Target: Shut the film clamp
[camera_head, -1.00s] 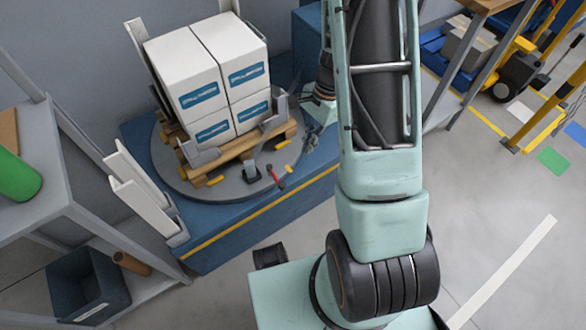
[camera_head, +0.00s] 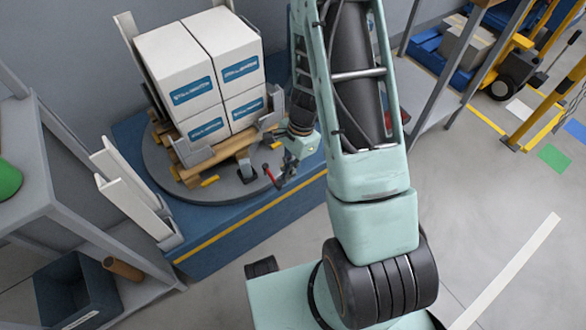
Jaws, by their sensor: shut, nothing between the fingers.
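The film clamp (camera_head: 246,172) is a small grey block low on the front right of the round turntable, below the pallet. A red-tipped lever (camera_head: 267,171) stands at its right side and leans up and left. My gripper (camera_head: 281,180) is shut and empty, and hangs just right of the lever. At this size I cannot tell whether its fingers touch the lever. My gripper and wrist cover part of the turntable's right edge.
White boxes (camera_head: 200,75) are stacked on a wooden pallet (camera_head: 225,160) on the turntable (camera_head: 180,188). The turntable sits on a blue base (camera_head: 240,238) with a yellow stripe. Grey shelving (camera_head: 60,190) stands at left.

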